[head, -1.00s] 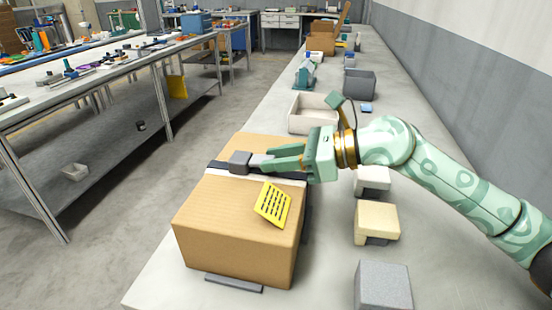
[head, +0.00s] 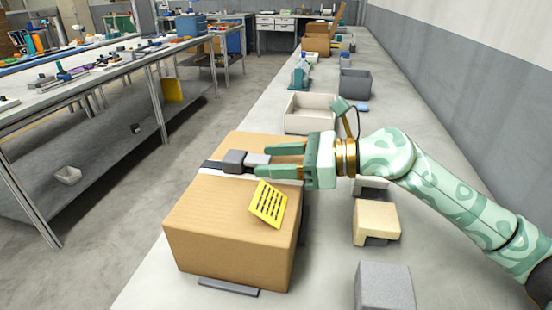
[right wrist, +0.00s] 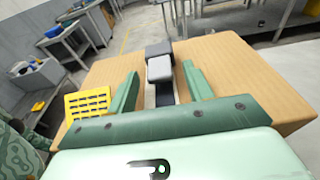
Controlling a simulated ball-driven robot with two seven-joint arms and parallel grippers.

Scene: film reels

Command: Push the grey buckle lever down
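The buckle's dark grey block (head: 234,160) sits on a dark strap across the top of a cardboard box (head: 225,215). The lighter grey lever (head: 257,160) is beside it, towards my right gripper. My right gripper (head: 262,162) reaches in from the right, open, with its fingertips by the lever. In the right wrist view, the lever (right wrist: 160,69) shows centrally between and ahead of the spread fingers, with gaps to both. I cannot tell whether anything touches, or how far the lever is tilted. My left gripper is not in view.
A yellow slotted card (head: 269,204) is on the box near the lower finger. A pale open bin (head: 311,114) stands behind the box. A beige block (head: 376,222) and a grey block (head: 385,288) stand right of it, below my arm.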

